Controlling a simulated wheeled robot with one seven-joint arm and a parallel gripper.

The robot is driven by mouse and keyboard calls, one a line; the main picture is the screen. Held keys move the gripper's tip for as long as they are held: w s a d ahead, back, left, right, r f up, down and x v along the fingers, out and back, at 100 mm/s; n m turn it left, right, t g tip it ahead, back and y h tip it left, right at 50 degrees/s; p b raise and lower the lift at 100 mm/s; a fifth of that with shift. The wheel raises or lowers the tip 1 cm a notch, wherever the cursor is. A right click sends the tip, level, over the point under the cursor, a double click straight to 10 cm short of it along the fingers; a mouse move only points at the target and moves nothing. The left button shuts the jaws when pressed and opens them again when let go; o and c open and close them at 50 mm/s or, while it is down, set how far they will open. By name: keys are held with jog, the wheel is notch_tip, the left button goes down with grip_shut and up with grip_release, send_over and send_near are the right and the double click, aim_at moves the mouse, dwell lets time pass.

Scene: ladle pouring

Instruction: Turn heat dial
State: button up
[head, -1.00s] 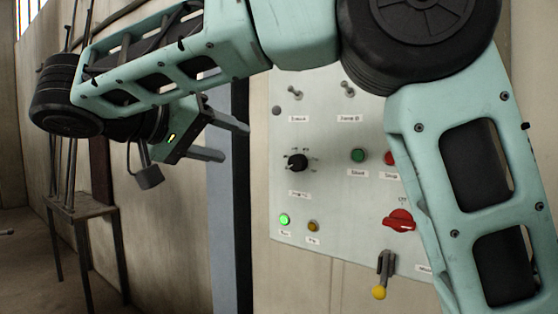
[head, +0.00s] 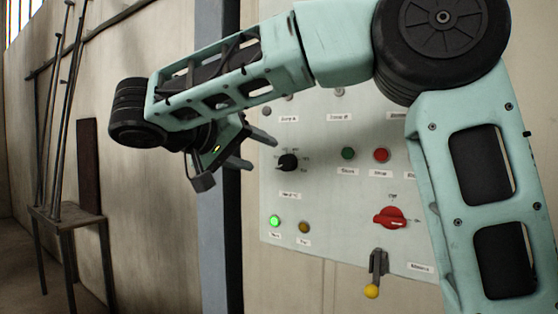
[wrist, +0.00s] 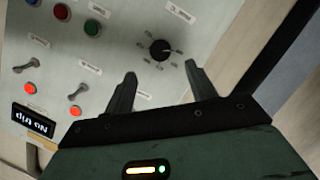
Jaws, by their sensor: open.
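The heat dial appears to be the black rotary knob (head: 288,161) on the left part of the pale control panel (head: 330,225). Small marks ring it, and its label is too blurred to read. My gripper (head: 261,152) is open and empty, just left of the knob in the head view. In the wrist view the same black knob (wrist: 160,50) lies beyond and roughly between my two spread fingers (wrist: 160,74). The fingers look apart from the knob.
A green button (head: 348,153), a red button (head: 381,155) and a red rotary switch (head: 391,217) are right of the knob. A lit green lamp (head: 274,221) and an amber lamp (head: 304,227) are below. A yellow-tipped lever (head: 372,290) hangs under the panel.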

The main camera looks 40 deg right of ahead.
aim_at(285, 162)
jog(key=p+x, duration=0.2)
jog(key=x, duration=0.4)
jog(key=shift+r, duration=0.2)
jog(key=shift+x, duration=0.85)
jog(key=shift+a+f, duration=0.1)
jog(key=shift+f, duration=0.05)
jog(key=shift+c, duration=0.4)
jog(key=c, duration=0.9)
